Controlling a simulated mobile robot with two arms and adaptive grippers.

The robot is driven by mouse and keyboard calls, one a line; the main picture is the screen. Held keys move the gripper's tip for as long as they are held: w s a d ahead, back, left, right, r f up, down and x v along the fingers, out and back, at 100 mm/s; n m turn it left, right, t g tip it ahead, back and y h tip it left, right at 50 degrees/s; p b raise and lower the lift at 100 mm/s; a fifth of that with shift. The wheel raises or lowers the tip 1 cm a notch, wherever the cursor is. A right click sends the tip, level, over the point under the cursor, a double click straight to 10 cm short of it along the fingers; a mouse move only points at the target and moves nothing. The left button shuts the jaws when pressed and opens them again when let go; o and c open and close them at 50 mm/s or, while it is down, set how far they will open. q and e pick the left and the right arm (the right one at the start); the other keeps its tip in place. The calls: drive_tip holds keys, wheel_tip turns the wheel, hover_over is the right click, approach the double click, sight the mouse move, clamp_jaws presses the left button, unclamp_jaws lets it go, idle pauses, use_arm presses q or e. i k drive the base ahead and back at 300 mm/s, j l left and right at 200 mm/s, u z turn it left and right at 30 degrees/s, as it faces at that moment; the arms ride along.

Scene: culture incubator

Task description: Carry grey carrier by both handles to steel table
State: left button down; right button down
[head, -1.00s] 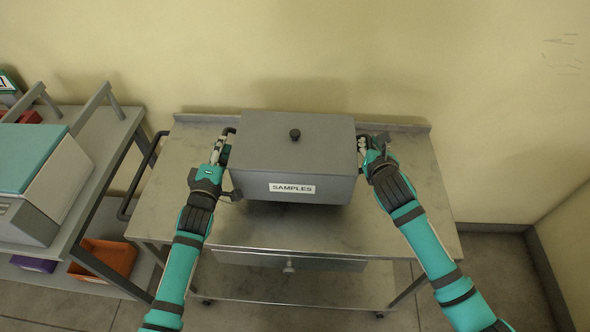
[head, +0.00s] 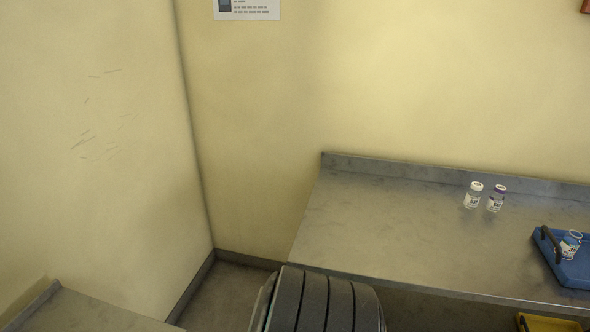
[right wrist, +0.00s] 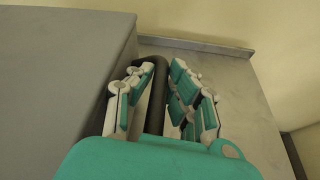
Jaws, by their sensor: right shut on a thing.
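In the right wrist view the grey carrier (right wrist: 60,70) fills the left side, seen close up. My right gripper (right wrist: 160,95) is shut on its dark handle (right wrist: 157,88), which stands between the two fingers. In the head view the carrier and both of my grippers are out of frame, so the left handle and left gripper are not seen. A steel-topped table (head: 390,225) stands at the right of the head view, against the wall.
A yellow bin (head: 545,323) shows below. A grey metal surface (head: 80,315) shows at bottom left.

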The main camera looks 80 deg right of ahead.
sight(401, 241)
drive_tip(key=k+j+z, duration=0.15)
drive_tip(key=k, duration=0.15)
drive_tip(key=k+j+z, duration=0.2)
drive_tip(key=k+l+z, duration=0.1)
drive_tip(key=z, duration=2.45)
drive_tip(key=i+z, duration=0.1)
drive_tip(key=i, duration=0.9)
